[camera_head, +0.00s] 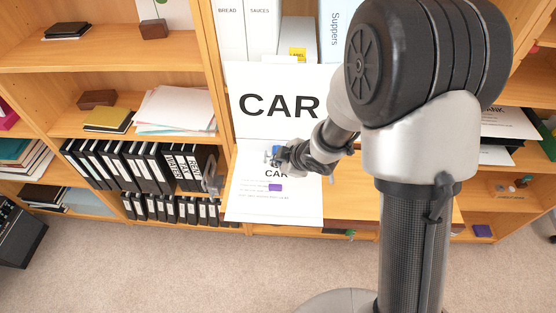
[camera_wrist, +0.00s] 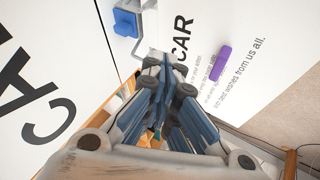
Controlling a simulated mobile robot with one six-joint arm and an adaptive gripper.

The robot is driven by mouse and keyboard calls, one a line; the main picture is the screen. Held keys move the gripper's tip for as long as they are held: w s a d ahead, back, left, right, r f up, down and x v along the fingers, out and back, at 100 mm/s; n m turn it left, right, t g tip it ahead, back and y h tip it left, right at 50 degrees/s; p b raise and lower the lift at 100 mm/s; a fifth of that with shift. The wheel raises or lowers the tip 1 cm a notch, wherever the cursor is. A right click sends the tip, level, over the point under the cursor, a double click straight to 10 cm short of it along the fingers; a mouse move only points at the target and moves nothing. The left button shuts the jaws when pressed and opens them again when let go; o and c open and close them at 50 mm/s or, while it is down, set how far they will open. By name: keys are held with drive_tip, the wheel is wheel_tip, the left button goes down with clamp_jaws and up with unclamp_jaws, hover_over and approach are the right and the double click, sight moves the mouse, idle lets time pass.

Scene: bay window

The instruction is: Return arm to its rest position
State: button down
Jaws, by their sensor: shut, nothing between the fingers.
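My gripper (camera_wrist: 168,80) is shut with nothing between its fingers. In the head view it (camera_head: 284,160) is small, at the end of my arm, in front of the white sheet printed "CAR" (camera_head: 240,200). My arm reaches from the right toward the shelf and is folded at a large dark joint. The wrist view shows the fingers over the lower white sheet (camera_wrist: 205,35), with no object held. Contact with the sheet cannot be told.
A purple block (camera_head: 275,187) lies on the lower sheet; a blue object (camera_wrist: 127,18) is near its edge. A big "CAR" sheet (camera_head: 280,78) stands behind. Shelves with black binders (camera_head: 140,165) are left. Carpet (camera_head: 150,270) in front is clear.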

drive_tip(key=p+v, duration=0.1)
drive_tip(key=v, duration=0.1)
drive_tip(key=w+p+v, duration=0.1)
drive_tip(key=v, duration=0.2)
drive_tip(key=shift+s+d+r, duration=0.15)
drive_tip(key=shift+r, duration=0.25)
drive_tip(key=shift+r, duration=0.1)
drive_tip(key=s+d+r+m+t+h, duration=0.1)
drive_tip(key=s+d+r+m+h, duration=0.2)
drive_tip(key=d+r+m, duration=0.3)
drive_tip(key=s+d+r+m+h, duration=0.3)
drive_tip(key=d+r, duration=0.5)
drive_tip(key=s+r+m+g+b, duration=0.1)
drive_tip(key=s+r+m, duration=0.1)
drive_tip(key=s, duration=0.7)
drive_tip(key=s+a+r+m+g+y, duration=0.1)
drive_tip(key=s+r+m, duration=0.1)
drive_tip(key=s+m, duration=0.3)
drive_tip(key=s, duration=0.4)
drive_tip(key=shift+a+g+y+b, duration=0.2)
drive_tip(key=shift+g+y+b, duration=0.1)
drive_tip(key=shift+b, duration=0.1)
